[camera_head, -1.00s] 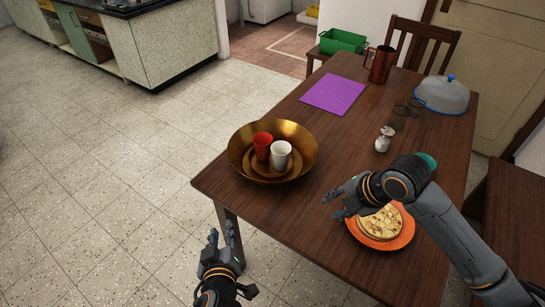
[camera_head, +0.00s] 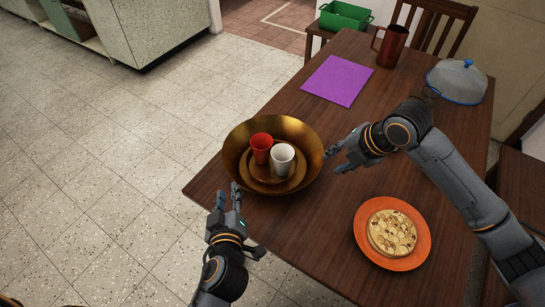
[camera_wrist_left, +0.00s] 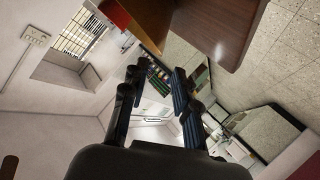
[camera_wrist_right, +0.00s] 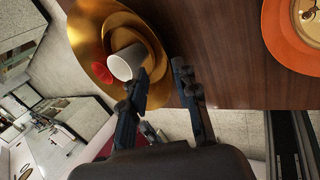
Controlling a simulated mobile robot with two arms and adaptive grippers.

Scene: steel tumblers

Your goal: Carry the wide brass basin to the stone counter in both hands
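The wide brass basin (camera_head: 235,158) stands on the near-left end of the wooden table. Inside it are a smaller brass dish (camera_head: 262,186), a red cup (camera_head: 261,148) and a white cup (camera_head: 282,160), both upright. My left gripper (camera_head: 229,196) is open and empty at the basin's near-left side, close to the rim; contact cannot be told. My right gripper (camera_head: 336,160) is open and empty just right of the rim. The right wrist view shows the basin (camera_wrist_right: 82,38) and white cup (camera_wrist_right: 127,62) beside its spread fingers.
The table (camera_head: 300,245) also holds an orange plate with a round flatbread (camera_head: 392,233), a purple mat (camera_head: 337,81), a copper mug (camera_head: 390,46) and a domed cover (camera_head: 457,81). A speckled counter block (camera_head: 150,30) stands at the upper left, across open tiled floor (camera_head: 110,150).

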